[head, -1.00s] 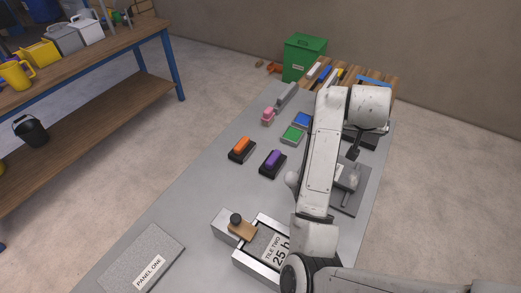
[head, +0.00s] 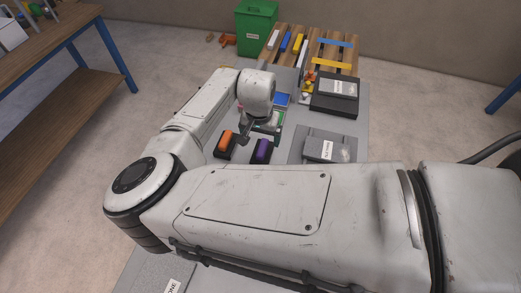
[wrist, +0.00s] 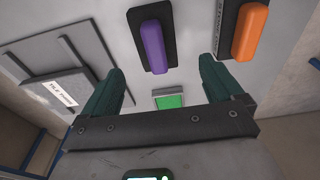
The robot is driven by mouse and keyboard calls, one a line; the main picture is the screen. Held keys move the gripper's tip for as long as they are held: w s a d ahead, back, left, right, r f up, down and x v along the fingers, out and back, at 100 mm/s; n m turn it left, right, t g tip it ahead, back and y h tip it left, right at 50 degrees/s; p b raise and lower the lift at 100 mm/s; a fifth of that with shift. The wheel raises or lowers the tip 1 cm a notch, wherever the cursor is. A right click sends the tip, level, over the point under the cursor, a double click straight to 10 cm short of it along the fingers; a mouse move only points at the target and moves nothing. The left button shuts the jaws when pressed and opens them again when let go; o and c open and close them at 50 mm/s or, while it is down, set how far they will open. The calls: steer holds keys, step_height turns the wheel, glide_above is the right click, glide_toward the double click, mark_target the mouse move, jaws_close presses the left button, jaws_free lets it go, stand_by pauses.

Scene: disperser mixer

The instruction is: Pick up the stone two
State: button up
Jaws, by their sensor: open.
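No label reading stone two is legible. Two bar-shaped blocks lie on dark holders on the grey worktop: an orange block (head: 225,140) and a purple block (head: 262,149). I cannot tell whether either is stone two. In the wrist view the purple block (wrist: 152,46) is ahead, between the lines of my fingers, and the orange block (wrist: 250,32) is to its right. My gripper (wrist: 160,66) has two dark green fingers spread wide, with nothing held between them. In the head view my arm hides most of the gripper, near the blocks.
A small green-topped block (wrist: 170,101) shows beyond the gripper bar. A grey plate with a labelled piece (head: 325,149) lies right of the purple block. A dark tray with a labelled grey piece (head: 338,88), a pallet (head: 333,52) and a green bin (head: 257,28) stand farther back.

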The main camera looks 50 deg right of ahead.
mark_target(262, 147)
step_height(262, 147, down, 7)
steer(key=shift+s+d+f+p, duration=0.1)
steer(key=shift+s+d+p, duration=0.05)
steer(key=shift+p, duration=0.65)
steer(key=c, duration=1.4)
